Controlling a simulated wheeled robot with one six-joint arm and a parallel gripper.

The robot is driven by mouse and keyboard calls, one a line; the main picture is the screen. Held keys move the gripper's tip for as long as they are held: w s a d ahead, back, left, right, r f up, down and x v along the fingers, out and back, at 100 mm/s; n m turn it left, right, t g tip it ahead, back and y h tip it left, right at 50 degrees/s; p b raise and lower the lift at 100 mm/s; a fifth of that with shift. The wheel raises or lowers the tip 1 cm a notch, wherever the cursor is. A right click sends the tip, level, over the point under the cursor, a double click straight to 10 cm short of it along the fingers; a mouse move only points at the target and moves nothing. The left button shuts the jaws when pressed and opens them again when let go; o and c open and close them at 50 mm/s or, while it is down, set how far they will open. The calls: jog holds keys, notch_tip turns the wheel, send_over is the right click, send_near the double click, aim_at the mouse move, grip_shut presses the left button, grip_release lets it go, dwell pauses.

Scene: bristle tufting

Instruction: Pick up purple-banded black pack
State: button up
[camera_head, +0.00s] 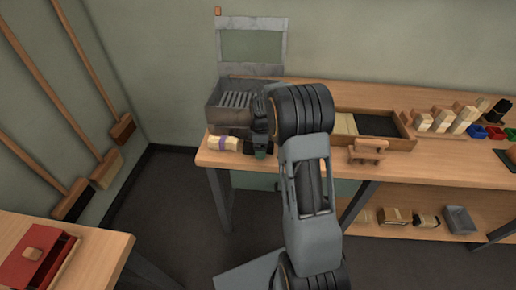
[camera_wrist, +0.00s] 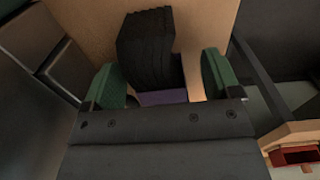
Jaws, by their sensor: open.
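The purple-banded black pack (camera_wrist: 148,45) stands on the wooden bench in the wrist view, its dark ribbed body above and its purple band nearest my gripper. My gripper (camera_wrist: 160,80) is open, with one green finger pad on each side of the pack's banded end. I cannot tell whether either pad touches it. In the head view my gripper (camera_head: 261,150) is low over the left front of the bench, and my arm hides most of the pack there.
A cream pack with a purple band (camera_head: 231,143) lies just left of my gripper. A grey metal bin (camera_head: 225,116) stands behind it. A wooden tray (camera_head: 400,143) and a small wooden stand (camera_head: 368,152) are to the right. The bench's front edge (camera_head: 208,164) is close.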

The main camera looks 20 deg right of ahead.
jog(key=shift+f, duration=0.2)
jog(key=shift+c, duration=0.5)
jog(key=c, duration=0.9)
jog(key=shift+c, duration=0.2)
jog(key=shift+r, duration=0.15)
